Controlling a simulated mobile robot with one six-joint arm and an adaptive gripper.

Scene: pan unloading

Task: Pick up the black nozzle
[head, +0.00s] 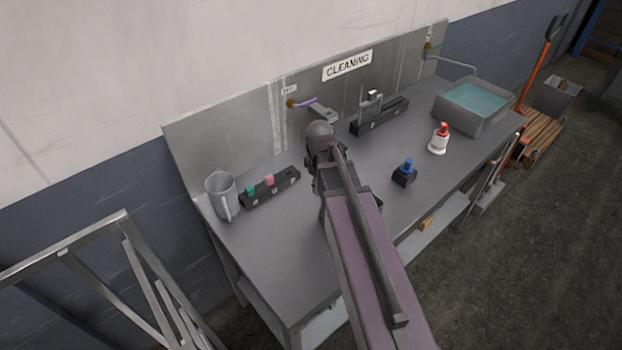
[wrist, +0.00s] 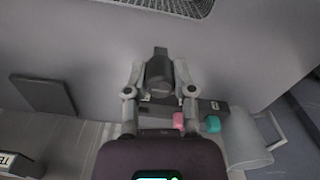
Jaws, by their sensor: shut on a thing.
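In the wrist view my gripper (wrist: 158,82) is shut on the black nozzle (wrist: 159,71), which sits between the two fingers with its narrow tip pointing to the top of the picture. The black rack (wrist: 150,122) lies behind the gripper, with a pink nozzle (wrist: 178,120) and a teal nozzle (wrist: 212,124) in it. In the head view the rack (head: 284,187) stands on the table left of my arm, with the teal (head: 250,190) and pink (head: 269,181) nozzles. My arm hides the fingers and the black nozzle there.
A grey jug (head: 222,195) stands left of the rack on the grey table (head: 290,255). Right of my arm are a blue-topped black block (head: 404,174), a red-and-white bottle (head: 438,140), a long black holder (head: 382,116) and a water basin (head: 473,104). The table's front left is clear.

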